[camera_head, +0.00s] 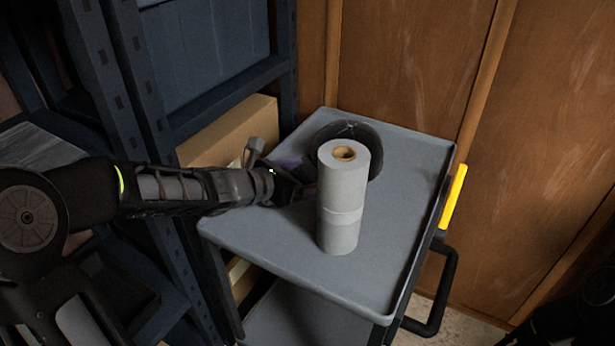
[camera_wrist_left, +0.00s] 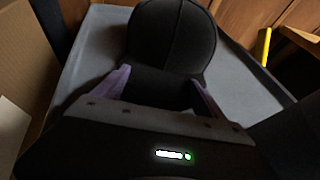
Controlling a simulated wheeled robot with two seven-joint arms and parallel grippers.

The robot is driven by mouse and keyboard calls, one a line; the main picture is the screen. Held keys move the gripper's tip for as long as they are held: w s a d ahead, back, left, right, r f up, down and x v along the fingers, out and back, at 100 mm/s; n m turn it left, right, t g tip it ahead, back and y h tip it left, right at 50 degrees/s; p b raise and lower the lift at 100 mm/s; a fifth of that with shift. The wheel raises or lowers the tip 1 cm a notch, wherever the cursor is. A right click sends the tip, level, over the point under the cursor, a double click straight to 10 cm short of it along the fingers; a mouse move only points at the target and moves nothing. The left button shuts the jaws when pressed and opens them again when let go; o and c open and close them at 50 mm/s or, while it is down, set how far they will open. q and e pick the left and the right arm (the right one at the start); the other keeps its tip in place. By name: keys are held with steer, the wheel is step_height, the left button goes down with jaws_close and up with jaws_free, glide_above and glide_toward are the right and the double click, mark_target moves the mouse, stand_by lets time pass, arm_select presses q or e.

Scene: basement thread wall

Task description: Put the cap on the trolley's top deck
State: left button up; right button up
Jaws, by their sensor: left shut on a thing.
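The black cap (camera_head: 371,139) is over the back part of the trolley's grey top deck (camera_head: 400,240), partly hidden behind a paper roll in the head view. In the left wrist view the cap (camera_wrist_left: 172,38) shows its rounded crown, with its near part between the purple fingers. My left gripper (camera_head: 305,180) comes in from the left over the deck and is shut on the cap; its fingertips are largely hidden by the roll. It also shows in the left wrist view (camera_wrist_left: 160,88). I cannot tell whether the cap touches the deck. My right gripper is not in view.
An upright grey-white paper roll (camera_head: 342,205) stands on the deck close to my left gripper and the cap. Dark blue shelving (camera_head: 130,80) with a cardboard box (camera_head: 232,130) is on the left. The deck's front and right parts are clear. A yellow piece (camera_head: 453,197) is at its right edge.

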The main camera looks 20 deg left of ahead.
arm_select(q)
steer(key=shift+s+f+b, duration=0.2)
steer(key=shift+f+b, duration=0.1)
steer(key=shift+f, duration=0.3)
steer(key=o, duration=1.3)
steer(key=shift+f, duration=0.15)
steer(key=shift+r+p, duration=0.6)
steer(key=shift+p, duration=0.2)
steer(key=shift+s+a+r+p, duration=0.1)
steer(key=shift+r+p, duration=0.15)
steer(key=shift+p, duration=0.05)
steer(key=p+v, duration=0.2)
steer(key=v, duration=0.9)
steer(key=shift+s+a+r, duration=0.1)
steer(key=shift+s+r, duration=0.05)
steer(key=shift+r, duration=0.1)
